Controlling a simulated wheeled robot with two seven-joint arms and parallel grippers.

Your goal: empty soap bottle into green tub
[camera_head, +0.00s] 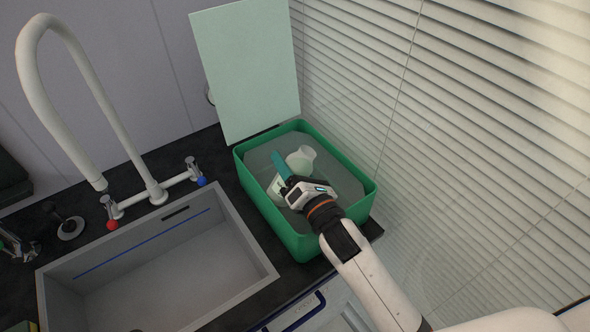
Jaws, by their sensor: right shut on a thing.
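The green tub (258,212) stands on the dark counter, to the right of the sink. A greyish layer shows inside it, and I cannot tell whether it is liquid or the tub's floor. My right gripper (283,178) reaches into the tub from the lower right. It is shut on a pale whitish item, which looks like the soap bottle (302,157). A teal finger crosses in front of it, and pale parts show on both sides. The bottle looks tilted; its middle is hidden, and I cannot see whether anything flows out. My left gripper is not in view.
A pale green panel (249,68) stands upright behind the tub. Window blinds (480,110) rise close along the right. A grey sink (170,275) with a tall white faucet (88,90) lies to the left. Its basin looks mostly empty.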

